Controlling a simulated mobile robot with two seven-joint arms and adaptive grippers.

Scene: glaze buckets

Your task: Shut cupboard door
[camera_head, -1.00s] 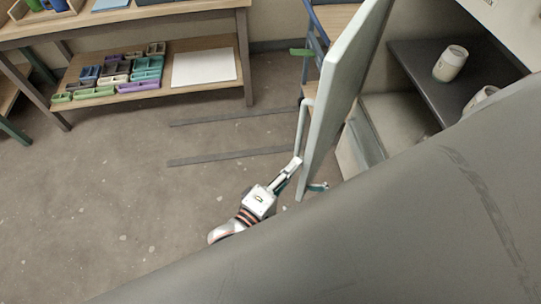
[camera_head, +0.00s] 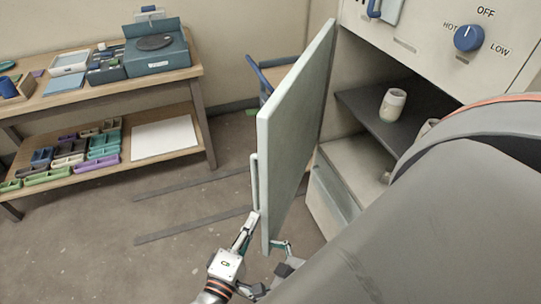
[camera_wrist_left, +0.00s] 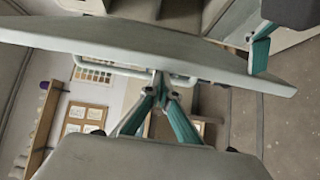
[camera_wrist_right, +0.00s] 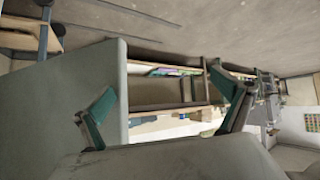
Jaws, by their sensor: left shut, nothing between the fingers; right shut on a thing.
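The cupboard door (camera_head: 292,140), a pale grey-green panel, stands wide open at the cupboard's left side. Its bar handle (camera_head: 254,182) is on the outer face. My left gripper (camera_head: 252,222) is at the handle's lower end; its fingertips (camera_wrist_left: 163,84) meet at the handle bar with nothing held between them. My right gripper (camera_head: 279,246) is on the inner side near the door's bottom edge. In the right wrist view its fingers (camera_wrist_right: 165,112) stand well apart and the door's edge (camera_wrist_right: 122,75) lies between them; the contact itself is not clear.
The cupboard has a dark shelf (camera_head: 365,112) with a pale cup (camera_head: 392,104), and a knob panel (camera_head: 468,38) above. A workbench (camera_head: 190,72) with trays stands at the left. A blue-framed chair (camera_head: 262,75) is behind the door.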

